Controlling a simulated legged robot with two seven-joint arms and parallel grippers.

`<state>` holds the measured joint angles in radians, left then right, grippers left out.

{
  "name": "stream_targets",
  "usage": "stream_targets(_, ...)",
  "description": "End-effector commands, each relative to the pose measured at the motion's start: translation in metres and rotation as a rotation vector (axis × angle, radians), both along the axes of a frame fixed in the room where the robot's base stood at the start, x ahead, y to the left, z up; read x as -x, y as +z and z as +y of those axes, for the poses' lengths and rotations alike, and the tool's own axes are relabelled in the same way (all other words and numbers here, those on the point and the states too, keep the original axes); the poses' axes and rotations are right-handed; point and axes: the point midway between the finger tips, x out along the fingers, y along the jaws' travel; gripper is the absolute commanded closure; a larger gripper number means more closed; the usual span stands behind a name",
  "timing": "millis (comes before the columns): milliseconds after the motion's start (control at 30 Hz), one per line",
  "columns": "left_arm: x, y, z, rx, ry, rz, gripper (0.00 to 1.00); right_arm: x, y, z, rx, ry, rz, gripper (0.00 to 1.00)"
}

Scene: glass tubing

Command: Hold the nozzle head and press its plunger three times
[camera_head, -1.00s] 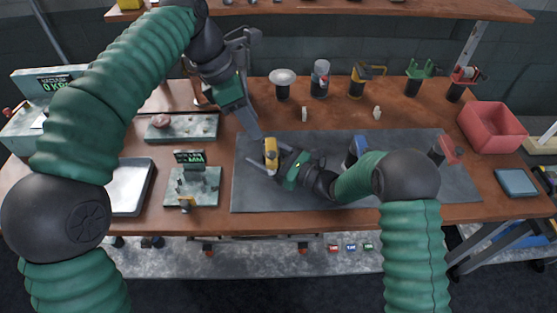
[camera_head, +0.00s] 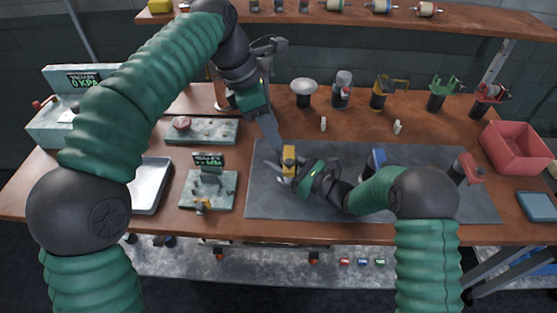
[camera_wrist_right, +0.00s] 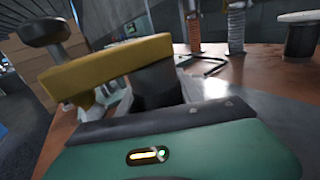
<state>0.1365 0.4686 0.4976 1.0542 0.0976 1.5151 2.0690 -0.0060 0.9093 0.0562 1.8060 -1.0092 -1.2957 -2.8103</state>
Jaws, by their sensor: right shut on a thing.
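The nozzle head (camera_head: 289,160) is a yellow piece with a dark body, above the left part of the grey mat. My right gripper (camera_head: 287,172) is shut on it. In the right wrist view the nozzle head's yellow bar (camera_wrist_right: 105,68) crosses in front of the gripper, tilted, with a black part behind it. My left gripper (camera_head: 275,140) points down from above, its tip just left of and above the nozzle head in the picture. I cannot tell whether they touch or whether the left jaws are open.
The grey mat (camera_head: 440,205) is mostly clear around the nozzle head. A blue-topped item (camera_head: 376,160) and a red-topped item (camera_head: 467,168) stand on it. A gauge stand (camera_head: 209,185) and a white tray (camera_head: 150,185) are left. A red bin (camera_head: 515,148) is right.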

Motion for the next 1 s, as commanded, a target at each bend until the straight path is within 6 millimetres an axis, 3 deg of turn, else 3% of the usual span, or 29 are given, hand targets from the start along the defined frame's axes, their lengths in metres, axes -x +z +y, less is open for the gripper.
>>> stream_targets(33, 0.0, 0.0, -0.001, -0.004, -0.01, -0.005, 0.74, 0.0, 0.0, 0.0, 0.0, -0.001, 0.0, 1.0)
stream_targets(133, 0.001, -0.002, -0.004, -0.036, -0.102, -0.052, 0.87, 0.0, 0.0, 0.0, 0.0, -0.001, 0.0, 1.0)
stream_targets(233, 0.002, -0.006, -0.011, -0.117, -0.325, -0.157, 1.0, 0.0, 0.0, 0.0, 0.0, -0.001, 0.0, 1.0)
stream_targets(500, 0.0, -0.007, -0.031, -0.461, -1.22, -0.471, 1.0, 0.0, 0.0, 0.0, 0.0, -0.001, 0.0, 1.0)
stream_targets(600, 0.0, -0.005, -0.037, -0.562, -1.47, -0.525, 1.0, 0.0, 0.0, 0.0, 0.0, -0.001, 0.0, 1.0)
stream_targets(800, -0.002, -0.004, -0.041, -0.646, -1.681, -0.557, 1.0, 0.0, 0.0, 0.0, 0.0, -0.001, 0.0, 1.0)
stream_targets(1000, -0.002, -0.029, -0.041, -0.645, -1.686, -0.554, 1.0, 0.0, 0.0, 0.0, 0.0, 0.0, 0.0, 1.0)
